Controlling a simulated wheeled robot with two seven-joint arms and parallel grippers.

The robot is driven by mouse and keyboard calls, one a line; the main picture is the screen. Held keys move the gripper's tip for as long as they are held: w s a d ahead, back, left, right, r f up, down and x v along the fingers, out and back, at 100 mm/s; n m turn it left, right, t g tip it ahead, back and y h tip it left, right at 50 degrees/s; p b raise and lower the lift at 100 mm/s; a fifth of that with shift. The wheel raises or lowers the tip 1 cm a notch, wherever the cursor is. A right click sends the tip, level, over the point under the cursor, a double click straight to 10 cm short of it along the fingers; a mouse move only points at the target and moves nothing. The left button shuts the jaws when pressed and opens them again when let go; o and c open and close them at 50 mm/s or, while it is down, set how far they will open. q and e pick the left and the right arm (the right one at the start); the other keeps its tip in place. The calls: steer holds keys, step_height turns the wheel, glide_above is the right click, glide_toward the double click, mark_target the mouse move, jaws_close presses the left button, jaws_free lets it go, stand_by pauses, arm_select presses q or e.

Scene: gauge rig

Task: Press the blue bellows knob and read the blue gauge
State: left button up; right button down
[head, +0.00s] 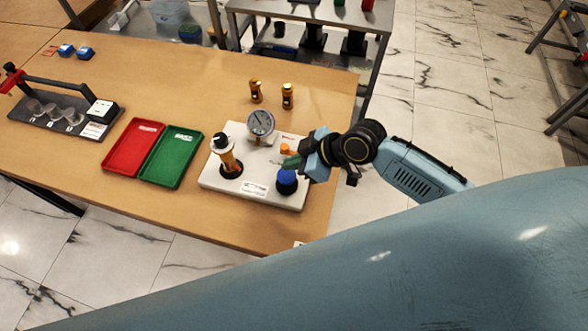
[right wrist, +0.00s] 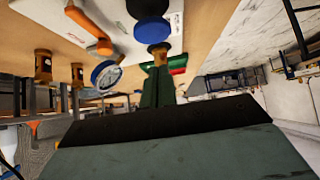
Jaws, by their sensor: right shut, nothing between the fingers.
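The blue bellows knob (head: 287,181) stands on the near right corner of the white rig plate (head: 225,184). In the right wrist view the knob (right wrist: 151,27) is at the top, just beyond my fingers. The round gauge (head: 261,122) stands at the plate's far side; its rim looks blue in the right wrist view (right wrist: 106,74). Its dial has a dark needle, but the marks are too small to read. My right gripper (head: 291,162) is shut and empty, close above the knob; I cannot tell if it touches. My left gripper is out of view.
An orange lever (head: 288,149) and an orange-black column (head: 228,158) stand on the plate. Two brass cylinders (head: 256,91) (head: 288,96) stand behind. A red tray (head: 132,147) and a green tray (head: 170,158) lie left. The table's right edge is close.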

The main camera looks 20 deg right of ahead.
mark_target(294, 177)
steer(key=shift+d+f, duration=0.1)
steer(key=shift+f, duration=1.8)
steer(key=shift+s, duration=0.1)
step_height(294, 177, down, 3)
steer(key=shift+r+b, duration=0.1)
steer(key=shift+b, duration=1.05)
steer(key=shift+s, duration=0.1)
steer(key=r+p, duration=0.4)
steer(key=r, duration=0.1)
steer(key=shift+d+r+p, duration=0.1)
steer(key=shift+d+p, duration=0.1)
steer(key=shift+p, duration=0.2)
steer(key=v, duration=0.9)
steer(key=shift+s, duration=0.15)
